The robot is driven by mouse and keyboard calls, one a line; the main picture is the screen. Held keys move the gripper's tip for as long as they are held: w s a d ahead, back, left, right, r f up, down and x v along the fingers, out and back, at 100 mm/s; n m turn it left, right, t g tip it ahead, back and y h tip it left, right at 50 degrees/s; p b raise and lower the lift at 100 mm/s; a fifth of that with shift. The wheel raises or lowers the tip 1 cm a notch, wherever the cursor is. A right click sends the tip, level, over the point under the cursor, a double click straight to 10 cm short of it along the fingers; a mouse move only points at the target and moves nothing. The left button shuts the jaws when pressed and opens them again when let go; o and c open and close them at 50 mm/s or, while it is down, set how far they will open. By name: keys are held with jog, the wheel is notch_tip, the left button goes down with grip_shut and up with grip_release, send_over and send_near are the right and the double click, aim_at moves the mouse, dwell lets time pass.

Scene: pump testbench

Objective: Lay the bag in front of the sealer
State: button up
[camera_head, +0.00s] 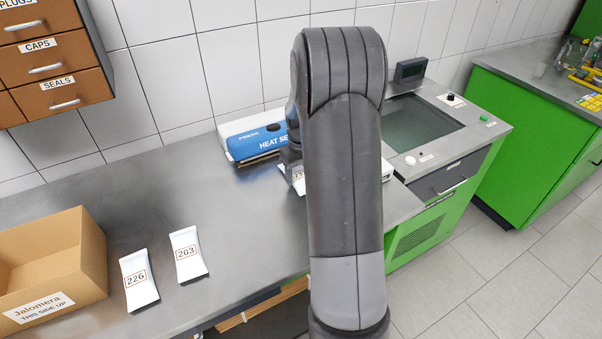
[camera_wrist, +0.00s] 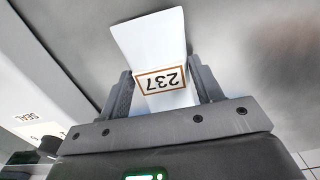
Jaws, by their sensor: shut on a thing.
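The heat sealer (camera_head: 256,137), a blue and white machine, stands on the steel bench against the tiled wall. My arm hides its right part. My gripper (camera_wrist: 165,88) is shut on a white bag (camera_wrist: 150,42) labelled 237, held between both fingers. In the head view a small part of the bag (camera_head: 298,178) shows beside my arm, just in front of the sealer. Most of my gripper is hidden there. I cannot tell whether the bag touches the bench. In the wrist view part of the sealer (camera_wrist: 22,98) shows at the left.
Two white bags, 226 (camera_head: 138,280) and 203 (camera_head: 188,255), lie on the bench (camera_head: 130,215) beside an open cardboard box (camera_head: 85,255). A station with a dark recessed window (camera_head: 420,125) stands right of my arm. The bench between the bags and sealer is clear.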

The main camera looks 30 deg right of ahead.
jog(key=o, duration=1.1)
jog(key=shift+f, duration=0.1)
